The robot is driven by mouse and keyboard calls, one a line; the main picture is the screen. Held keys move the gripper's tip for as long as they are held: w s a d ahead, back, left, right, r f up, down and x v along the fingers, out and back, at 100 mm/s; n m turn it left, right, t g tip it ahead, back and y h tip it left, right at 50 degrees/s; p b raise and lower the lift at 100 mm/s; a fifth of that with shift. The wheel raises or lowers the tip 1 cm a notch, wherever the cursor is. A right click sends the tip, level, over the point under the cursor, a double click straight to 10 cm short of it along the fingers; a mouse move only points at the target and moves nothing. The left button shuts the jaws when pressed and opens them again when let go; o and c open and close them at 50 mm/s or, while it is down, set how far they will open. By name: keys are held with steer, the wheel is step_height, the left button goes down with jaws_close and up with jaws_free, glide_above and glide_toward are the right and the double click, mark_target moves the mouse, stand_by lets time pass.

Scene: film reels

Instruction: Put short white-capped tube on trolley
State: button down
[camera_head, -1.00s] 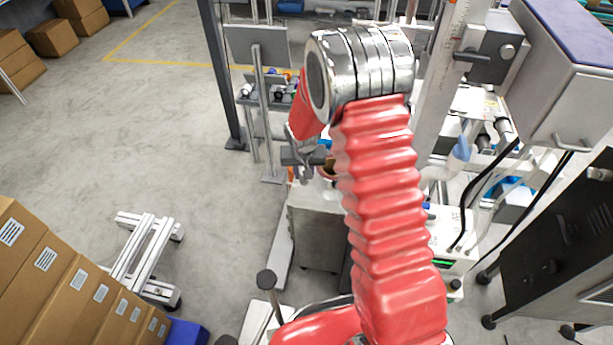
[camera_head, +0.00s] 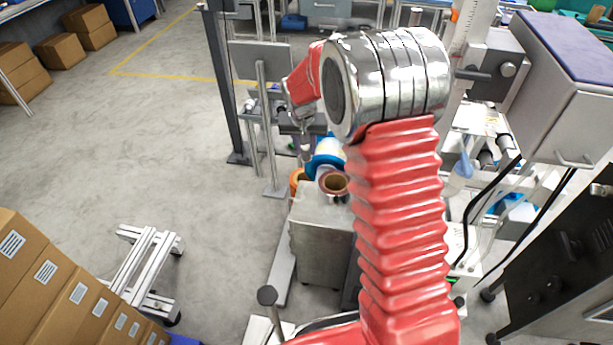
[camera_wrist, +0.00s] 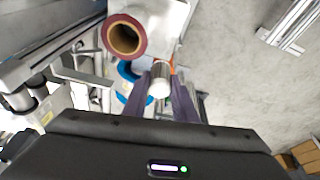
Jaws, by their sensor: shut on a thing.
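My gripper (camera_wrist: 160,82) is shut on a small tube with a white cap (camera_wrist: 160,88). In the wrist view the cap faces the camera and the two dark fingers are on either side of it. In the head view my gripper (camera_head: 304,128) hangs behind the trolley's far end, and the tube cannot be made out there. The grey metal trolley (camera_head: 321,248) stands in the middle. Its pale top also shows in the wrist view (camera_wrist: 168,18), ahead of the fingers.
On the trolley top is a dark red reel with a brown core (camera_head: 333,184). Blue-and-white (camera_head: 325,158) and orange (camera_head: 297,180) reels are near it. A grey upright stand (camera_head: 262,110) is left of my gripper. Machine frames crowd the right; open floor is at left.

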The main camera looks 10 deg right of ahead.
mark_target(306, 147)
step_height(306, 147, up, 19)
steer(key=shift+s, duration=0.3)
